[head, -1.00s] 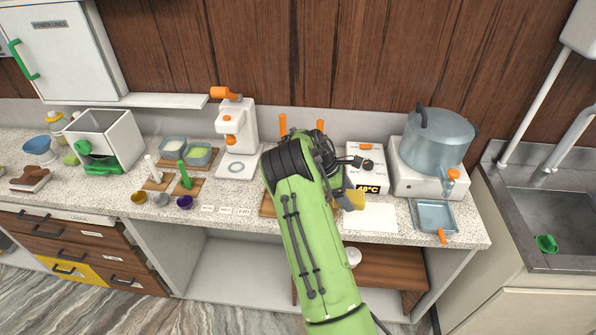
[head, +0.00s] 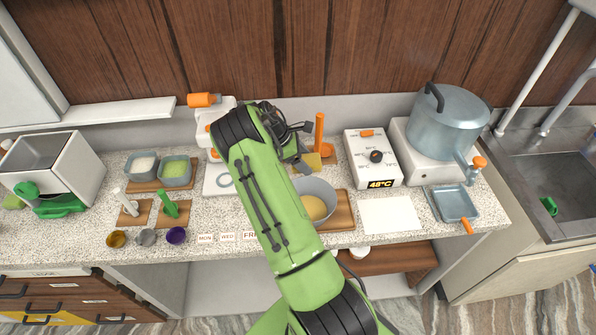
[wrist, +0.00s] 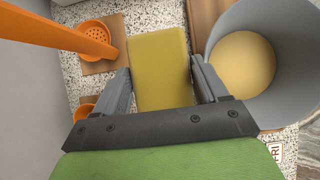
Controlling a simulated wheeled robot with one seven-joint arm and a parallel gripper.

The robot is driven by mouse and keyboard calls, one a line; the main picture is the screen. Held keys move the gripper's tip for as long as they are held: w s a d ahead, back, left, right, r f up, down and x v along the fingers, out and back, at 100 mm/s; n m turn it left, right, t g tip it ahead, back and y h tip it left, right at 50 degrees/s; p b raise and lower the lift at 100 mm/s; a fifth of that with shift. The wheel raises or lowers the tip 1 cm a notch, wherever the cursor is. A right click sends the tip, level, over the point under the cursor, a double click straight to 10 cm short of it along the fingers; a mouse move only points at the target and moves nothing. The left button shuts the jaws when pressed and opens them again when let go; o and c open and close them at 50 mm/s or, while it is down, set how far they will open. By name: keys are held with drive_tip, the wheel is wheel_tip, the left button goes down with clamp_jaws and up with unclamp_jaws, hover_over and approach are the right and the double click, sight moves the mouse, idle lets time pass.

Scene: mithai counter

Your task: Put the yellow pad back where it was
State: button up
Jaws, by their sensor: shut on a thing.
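My gripper (wrist: 162,82) is shut on the yellow pad (wrist: 160,55), a flat mustard-yellow block held between the two grey fingers in the wrist view. In the head view my gripper (head: 303,160) is partly hidden by my own green arm, and part of the pad (head: 314,162) shows beside it. The pad is just behind the grey pot (head: 322,187) and near the upright orange handle (head: 319,130). I cannot tell how high the pad is above the counter.
The pot holds something yellow and stands on a wooden board (head: 343,215). In the wrist view, an orange perforated disc (wrist: 93,34) lies on a small board to the left. A white box reading 48°C (head: 372,160) and a large lidded pot (head: 447,122) stand to the right.

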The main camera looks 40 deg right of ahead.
drive_tip(key=f, duration=0.6)
drive_tip(key=shift+w+f, duration=0.1)
drive_tip(key=shift+w, duration=0.15)
drive_tip(key=shift+f, duration=0.45)
drive_tip(key=o, duration=0.7)
drive_tip(key=shift+o, duration=0.2)
drive_tip(key=shift+r, duration=0.1)
